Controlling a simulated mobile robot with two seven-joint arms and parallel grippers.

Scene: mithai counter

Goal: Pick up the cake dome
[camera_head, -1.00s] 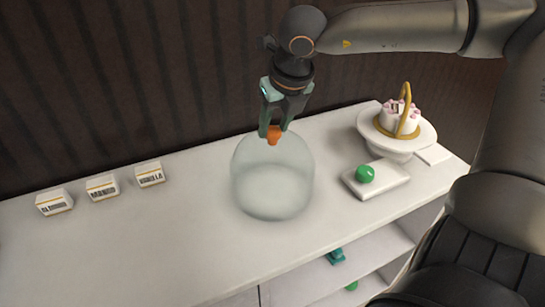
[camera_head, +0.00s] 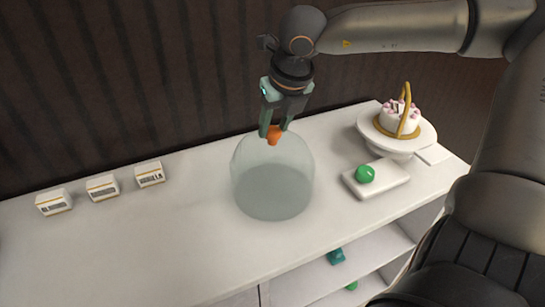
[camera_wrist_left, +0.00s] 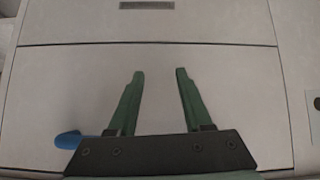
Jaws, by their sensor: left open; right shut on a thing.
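The cake dome (camera_head: 272,180) is a clear glass cover with an orange knob (camera_head: 274,135) on top. It is upright over the white counter, left of the cake stand. My right gripper (camera_head: 274,128) comes from above and is shut on the orange knob. The dome's base looks darker inside; whether its rim touches the counter is hard to tell. My left gripper (camera_wrist_left: 160,75) shows only in the left wrist view, open and empty, in front of a pale panel.
Three small labelled boxes (camera_head: 103,188) stand on the counter (camera_head: 150,250) at left. A white block with a green ball (camera_head: 365,174) lies right of the dome. A white stand (camera_head: 422,135) holds a pink-and-white cake (camera_head: 400,118) with a gold handle. Open shelves are below.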

